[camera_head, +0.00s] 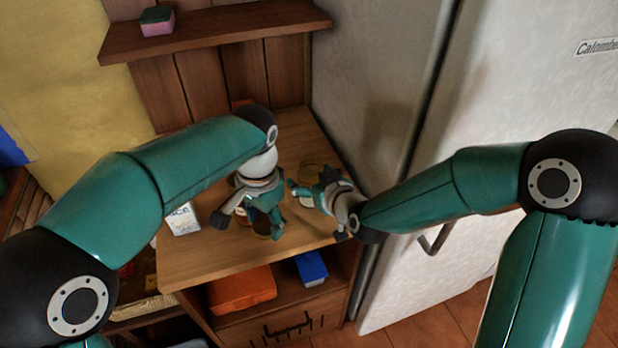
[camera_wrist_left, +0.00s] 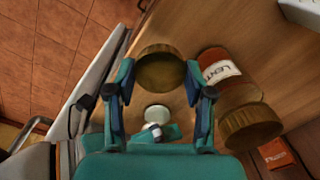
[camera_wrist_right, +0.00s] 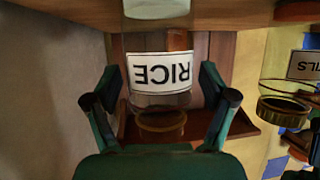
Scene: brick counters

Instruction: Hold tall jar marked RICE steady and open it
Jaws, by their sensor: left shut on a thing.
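The tall glass jar marked RICE (camera_wrist_right: 160,75) stands on the counter, its label upside down in the right wrist view. A see-through brownish ring shows at its top; I see no clear solid lid there. In the head view it looks like the pale jar (camera_head: 310,170). My right gripper (camera_wrist_right: 162,85) is open, its fingers either side of the jar with gaps. It also shows in the head view (camera_head: 307,192). My left gripper (camera_wrist_left: 161,85) is shut on a bronze lid (camera_wrist_left: 162,68); no jar is visible beneath it. It also shows in the head view (camera_head: 262,222).
A LENTILS jar (camera_wrist_left: 224,75) with its own bronze lid stands close beside my left gripper. A white carton (camera_head: 183,218) is at the counter's left. The fridge (camera_head: 480,160) stands close on the right. A shelf (camera_head: 215,30) is above the counter.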

